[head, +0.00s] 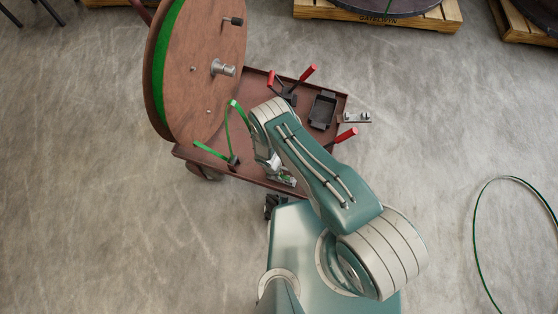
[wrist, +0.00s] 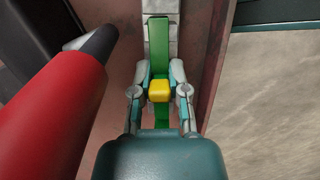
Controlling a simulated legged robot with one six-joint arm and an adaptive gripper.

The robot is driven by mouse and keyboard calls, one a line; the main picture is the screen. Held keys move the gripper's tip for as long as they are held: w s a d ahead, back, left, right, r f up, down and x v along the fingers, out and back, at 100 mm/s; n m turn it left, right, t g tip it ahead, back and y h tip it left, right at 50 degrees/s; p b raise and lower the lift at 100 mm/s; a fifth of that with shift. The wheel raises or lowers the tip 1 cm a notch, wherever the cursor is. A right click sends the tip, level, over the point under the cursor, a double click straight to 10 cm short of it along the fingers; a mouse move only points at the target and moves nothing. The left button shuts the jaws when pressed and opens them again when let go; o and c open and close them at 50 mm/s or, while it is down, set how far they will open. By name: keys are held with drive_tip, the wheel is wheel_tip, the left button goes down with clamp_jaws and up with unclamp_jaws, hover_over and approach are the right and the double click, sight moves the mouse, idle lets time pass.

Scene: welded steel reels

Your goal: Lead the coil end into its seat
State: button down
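The green coil end (wrist: 159,45) runs straight up the middle of the wrist view, over a pale grey metal strip (wrist: 160,8). A yellow block (wrist: 159,90) sits on it between my fingertips. My gripper (wrist: 159,88) has a finger on each side of the block, and both appear to touch it. The strap goes on below the block. In the head view my gripper (head: 280,178) is low at the cart's near edge, partly hidden by my arm. Green strap (head: 211,151) loops out beside the reel. I cannot tell whether the grey strip is the seat.
The large brown reel (head: 200,90) stands at the cart's left. The rusty cart tray (head: 262,88) holds a black box (head: 323,110) and red-handled tools. A red handle (wrist: 50,120) is close on the left in the wrist view. Floor at right is mostly clear.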

drive_tip(key=shift+r, duration=0.7)
idle(0.6)
drive_tip(key=shift+r, duration=3.9)
